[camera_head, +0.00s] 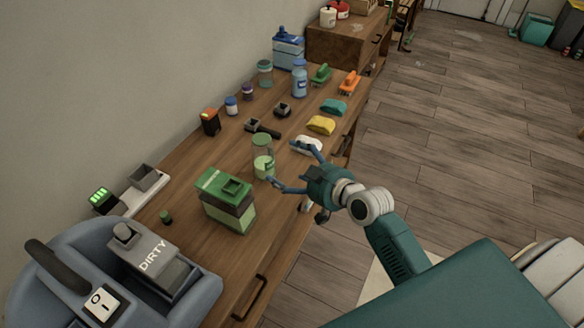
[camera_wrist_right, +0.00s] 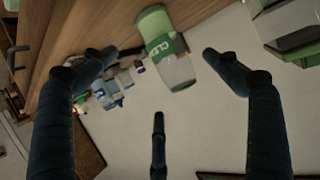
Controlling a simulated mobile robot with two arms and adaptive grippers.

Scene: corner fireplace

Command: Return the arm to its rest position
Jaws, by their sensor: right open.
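My right gripper (camera_head: 287,167) is open over the near edge of the wooden table (camera_head: 213,246). Its arm comes in from the lower right in the head view. The fingers spread toward a clear jar with a green lid and green contents (camera_head: 263,157), which stands upright on the table. In the right wrist view the jar (camera_wrist_right: 166,50) sits between and beyond the spread fingers (camera_wrist_right: 160,70), with a gap on each side. Nothing is held in the right gripper. My left gripper is not in view.
A green box (camera_head: 225,203) stands close to the jar. A grey-blue bin marked DIRTY (camera_head: 150,250) fills the table's near end. A yellow block (camera_head: 321,125), a blue bottle (camera_head: 299,80) and several small items stand farther back. Open floor (camera_head: 450,140) lies right of the table.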

